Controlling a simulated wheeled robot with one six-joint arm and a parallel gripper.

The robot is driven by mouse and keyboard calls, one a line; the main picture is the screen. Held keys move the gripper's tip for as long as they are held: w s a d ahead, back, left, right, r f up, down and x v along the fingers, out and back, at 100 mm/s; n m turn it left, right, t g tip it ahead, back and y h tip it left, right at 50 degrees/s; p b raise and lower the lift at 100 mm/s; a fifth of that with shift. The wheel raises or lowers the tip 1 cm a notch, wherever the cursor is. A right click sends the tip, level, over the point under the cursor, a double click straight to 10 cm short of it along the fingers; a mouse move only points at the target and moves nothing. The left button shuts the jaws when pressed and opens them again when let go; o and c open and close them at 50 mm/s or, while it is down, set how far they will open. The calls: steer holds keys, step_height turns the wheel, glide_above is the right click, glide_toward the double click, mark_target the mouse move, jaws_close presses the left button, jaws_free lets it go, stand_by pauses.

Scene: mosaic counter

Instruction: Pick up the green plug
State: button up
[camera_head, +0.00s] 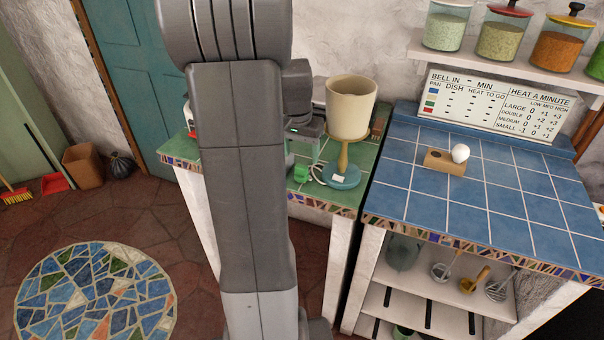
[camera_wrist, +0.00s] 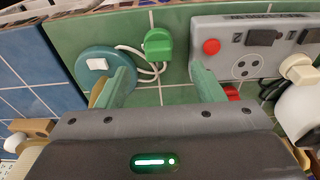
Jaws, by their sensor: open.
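The green plug (camera_wrist: 157,44) lies on the green tiled counter, with a white cable looping from it toward the lamp's round blue base (camera_wrist: 92,82). It also shows small in the head view (camera_head: 300,174), beside my arm. My gripper (camera_wrist: 161,72) is open and empty. In the wrist view its two fingers stand left and right, and the plug shows between them, a little beyond the tips. In the head view my gripper (camera_head: 304,150) is partly hidden behind my arm. I cannot tell the exact height of the fingertips above the counter.
A grey power strip (camera_wrist: 235,28) with a red button, a round socket and plugs sits right of the plug in the wrist view. The lamp's cream shade (camera_head: 351,107) stands above its base. A blue tiled counter (camera_head: 500,205) holds a wooden holder (camera_head: 437,162) with an egg.

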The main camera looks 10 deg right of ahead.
mark_target(302, 166)
steer(key=shift+w+d+f+p, duration=0.1)
steer(key=shift+f+p, duration=0.05)
steer(key=shift+f, duration=1.4)
steer(key=shift+d+f+p, duration=0.1)
steer(key=shift+f+p, duration=0.05)
steer(key=shift+f, duration=1.35)
steer(key=shift+c, duration=0.4)
steer(key=c, duration=0.9)
